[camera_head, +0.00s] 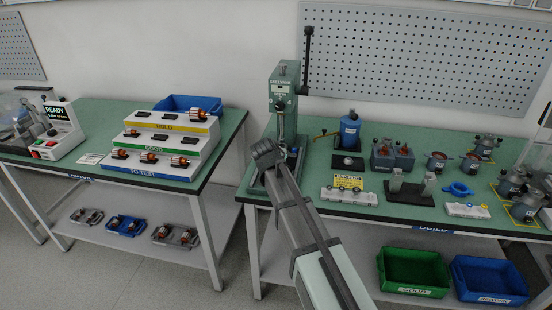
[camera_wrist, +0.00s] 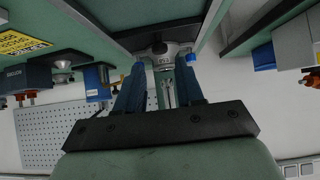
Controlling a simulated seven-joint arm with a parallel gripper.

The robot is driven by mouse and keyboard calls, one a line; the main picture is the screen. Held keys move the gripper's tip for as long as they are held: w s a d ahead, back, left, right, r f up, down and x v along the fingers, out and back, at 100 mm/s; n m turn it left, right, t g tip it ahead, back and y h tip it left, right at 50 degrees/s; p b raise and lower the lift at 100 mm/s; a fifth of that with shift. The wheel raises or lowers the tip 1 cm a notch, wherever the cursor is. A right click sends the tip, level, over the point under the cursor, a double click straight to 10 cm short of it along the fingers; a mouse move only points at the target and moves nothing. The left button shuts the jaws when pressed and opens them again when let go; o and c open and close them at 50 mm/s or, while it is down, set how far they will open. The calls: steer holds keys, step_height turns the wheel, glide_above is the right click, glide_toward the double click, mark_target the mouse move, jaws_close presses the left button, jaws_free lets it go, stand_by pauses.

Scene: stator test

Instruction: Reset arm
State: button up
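My arm reaches up from the bottom of the head view, and my gripper (camera_head: 266,152) is in front of the green press (camera_head: 284,100). In the wrist view, the two dark blue fingers of my gripper (camera_wrist: 160,72) stand apart with a clear gap. A silver cylindrical part (camera_wrist: 166,54) shows between them, beyond the fingertips. I see nothing clamped in the fingers. The arm hides part of the press base. The wrist view is turned upside down, with the pegboard at its lower left.
The build bench (camera_head: 315,222) holds a blue bottle (camera_head: 350,130), several motor housings and a yellow-labelled fixture (camera_head: 348,190). The left bench carries a stepped rack (camera_head: 160,145) with rotors. A green bin (camera_head: 413,270) and blue bin (camera_head: 489,278) sit on the lower shelf.

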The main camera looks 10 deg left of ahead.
steer(key=s+a+f+y, duration=0.1)
steer(key=a, duration=0.3)
steer(key=s+a+f+n+g+y, duration=0.1)
steer(key=s+a, duration=0.1)
steer(key=a, duration=0.1)
steer(key=s+a+f+g+y, duration=0.1)
steer(key=a+f, duration=0.1)
steer(key=a, duration=0.2)
steer(key=shift+s+a, duration=0.3)
steer(key=s+a+f+n+g+y, duration=0.2)
steer(key=s+a+f+g+y, duration=0.3)
steer(key=s+a, duration=0.55)
steer(key=s+d+f+m+g+h, duration=0.1)
steer(key=s+d+f+g+h, duration=0.3)
steer(key=d+f, duration=1.25)
steer(key=s+d+f+m+t+h, duration=0.15)
steer(key=s+d+f, duration=0.45)
steer(key=d+f, duration=1.05)
steer(key=s+d+f+g+h, duration=0.1)
steer(key=s+d+f+g, duration=0.2)
steer(key=s+d, duration=0.8)
steer(key=s+d+f+g+h, duration=0.1)
steer(key=s+d+f+g, duration=0.3)
steer(key=s+d, duration=0.8)
steer(key=s+f, duration=0.1)
steer(key=s, duration=0.6)
steer(key=shift+f, duration=0.25)
